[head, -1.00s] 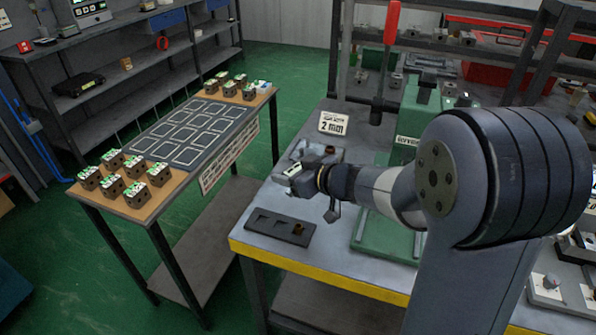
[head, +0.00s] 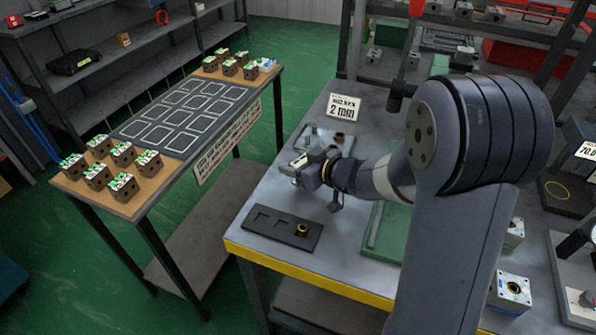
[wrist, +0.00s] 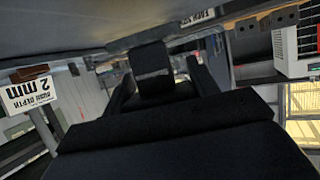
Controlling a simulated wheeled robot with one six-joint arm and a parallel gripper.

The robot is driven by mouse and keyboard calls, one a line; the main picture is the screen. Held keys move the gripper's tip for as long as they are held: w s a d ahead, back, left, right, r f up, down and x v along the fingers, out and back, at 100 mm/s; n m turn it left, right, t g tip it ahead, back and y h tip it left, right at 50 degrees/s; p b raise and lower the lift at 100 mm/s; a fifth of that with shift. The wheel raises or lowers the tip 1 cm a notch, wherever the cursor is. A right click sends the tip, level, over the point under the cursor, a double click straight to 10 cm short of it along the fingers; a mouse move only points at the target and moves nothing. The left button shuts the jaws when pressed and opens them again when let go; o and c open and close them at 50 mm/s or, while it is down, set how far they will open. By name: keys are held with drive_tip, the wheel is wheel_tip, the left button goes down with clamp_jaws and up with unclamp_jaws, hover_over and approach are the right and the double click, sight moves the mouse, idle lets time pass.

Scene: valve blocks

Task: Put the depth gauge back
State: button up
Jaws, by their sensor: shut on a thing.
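My gripper (head: 314,167) reaches out level, low over the grey workbench, behind the black tray. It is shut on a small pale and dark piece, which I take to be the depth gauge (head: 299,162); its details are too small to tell. In the wrist view, dark gripper parts fill the middle, with a dark block with a grey band between them. A flat grey holder (head: 340,140) lies just behind my gripper, partly hidden by it. A sign reading 2 mm (head: 343,107) stands behind that holder; it shows upside down in the wrist view (wrist: 30,91).
The black tray (head: 262,236) with recesses holds a brass ring (head: 302,230) near the bench's yellow front edge (head: 300,279). A green machine base (head: 384,232) stands to the right, mostly behind my arm. Left, a separate table (head: 140,200) carries several valve blocks (head: 123,186).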

wheel_tip(320, 180, down, 2)
drive_tip(key=shift+f, duration=0.1)
drive_tip(key=o, duration=1.1)
drive_tip(key=shift+o, duration=0.2)
